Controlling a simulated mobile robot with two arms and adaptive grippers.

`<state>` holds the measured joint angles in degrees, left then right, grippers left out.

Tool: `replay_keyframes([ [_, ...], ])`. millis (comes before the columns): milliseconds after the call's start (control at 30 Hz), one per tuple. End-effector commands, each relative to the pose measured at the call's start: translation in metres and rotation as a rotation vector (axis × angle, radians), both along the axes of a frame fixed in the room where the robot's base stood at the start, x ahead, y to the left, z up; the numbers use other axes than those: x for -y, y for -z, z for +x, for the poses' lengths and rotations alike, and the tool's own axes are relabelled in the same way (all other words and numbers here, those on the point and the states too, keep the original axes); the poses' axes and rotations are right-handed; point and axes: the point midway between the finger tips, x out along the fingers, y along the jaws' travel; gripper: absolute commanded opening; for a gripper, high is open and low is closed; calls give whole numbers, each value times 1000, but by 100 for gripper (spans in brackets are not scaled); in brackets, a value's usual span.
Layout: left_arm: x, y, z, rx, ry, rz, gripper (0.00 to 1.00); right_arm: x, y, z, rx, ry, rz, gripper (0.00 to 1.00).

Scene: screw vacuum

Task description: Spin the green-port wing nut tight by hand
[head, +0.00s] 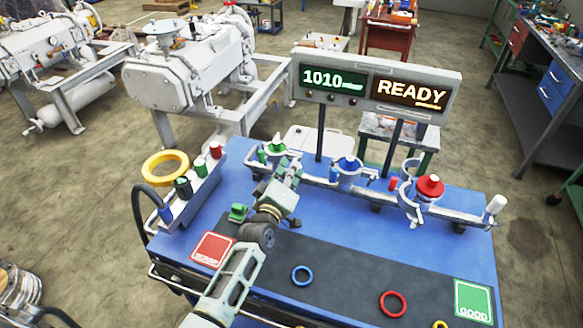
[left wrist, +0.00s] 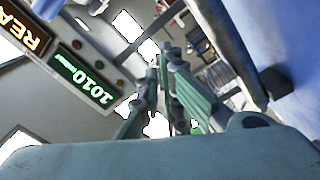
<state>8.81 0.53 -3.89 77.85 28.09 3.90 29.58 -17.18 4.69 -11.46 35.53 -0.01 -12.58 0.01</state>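The green port (head: 275,147) is a pale fitting with a green top at the left end of the pipe on the blue bench. A wing nut on it cannot be made out at this size. My left gripper (head: 289,165) points up at the port's right side, with its tips close beside it. In the left wrist view the two green fingers (left wrist: 163,62) converge to a narrow gap. Whether anything is between the tips cannot be told. My right gripper is not in view.
A blue port (head: 347,170) and a red-topped port (head: 430,187) stand further right on the pipe. A tray (head: 194,190) of coloured parts and a yellow ring (head: 165,167) are at left. The sign (head: 375,85) reading "1010" and "READY" stands behind. Rings lie on the dark mat (head: 345,280).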

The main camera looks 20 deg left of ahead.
Motion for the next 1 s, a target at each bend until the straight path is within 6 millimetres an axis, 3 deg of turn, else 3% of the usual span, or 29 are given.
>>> replay_keyframes([
  [1000, 2, 4, -1, 25, 5, 966, 0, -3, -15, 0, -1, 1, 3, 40],
])
